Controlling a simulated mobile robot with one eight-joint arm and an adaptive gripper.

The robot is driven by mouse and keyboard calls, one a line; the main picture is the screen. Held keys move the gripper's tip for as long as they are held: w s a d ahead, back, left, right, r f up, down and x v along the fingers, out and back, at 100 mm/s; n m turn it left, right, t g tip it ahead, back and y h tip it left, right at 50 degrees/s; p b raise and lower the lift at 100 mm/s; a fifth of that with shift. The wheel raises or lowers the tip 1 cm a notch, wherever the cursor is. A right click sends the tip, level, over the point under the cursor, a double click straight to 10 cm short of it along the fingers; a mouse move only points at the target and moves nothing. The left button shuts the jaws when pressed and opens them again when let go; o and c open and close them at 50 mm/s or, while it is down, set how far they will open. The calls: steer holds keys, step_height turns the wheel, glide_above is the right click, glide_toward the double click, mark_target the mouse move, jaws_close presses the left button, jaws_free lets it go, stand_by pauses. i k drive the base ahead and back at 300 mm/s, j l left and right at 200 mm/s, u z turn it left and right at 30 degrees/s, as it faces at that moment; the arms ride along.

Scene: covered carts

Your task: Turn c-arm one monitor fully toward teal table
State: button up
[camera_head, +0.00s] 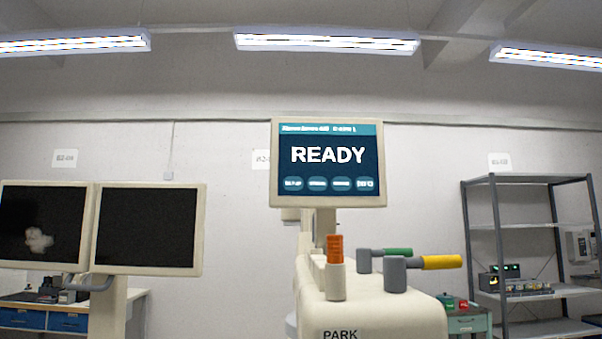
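A cream-framed monitor (327,162) reading "READY" on a dark blue screen with a teal top bar stands at the centre. Its screen faces me nearly straight on. The small text in its top bar is too blurred to read. It sits on a short post above a cream machine body (372,312) marked "PARK", which appears to be the c-arm unit. The body carries an orange upright knob (335,250), a green handle (398,252) and a yellow handle (441,262). My gripper is not in view.
Two dark monitors, a left one (41,224) and a right one (149,229), share a cream stand at left. A blue-drawered bench (22,319) is behind them. A grey-green cabinet (468,322) with red and green items and a metal shelf rack (530,224) stand at right.

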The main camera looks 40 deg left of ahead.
mark_target(325, 164)
steer(key=i+l+u, duration=0.2)
steer(key=u, duration=0.15)
steer(key=i+l+u, duration=0.65)
steer(key=l+u, duration=0.3)
steer(key=i+l+u, duration=0.2)
steer(key=l+u, duration=0.15)
steer(key=i+l+u, duration=0.1)
steer(key=l+u, duration=0.55)
steer(key=l, duration=0.2)
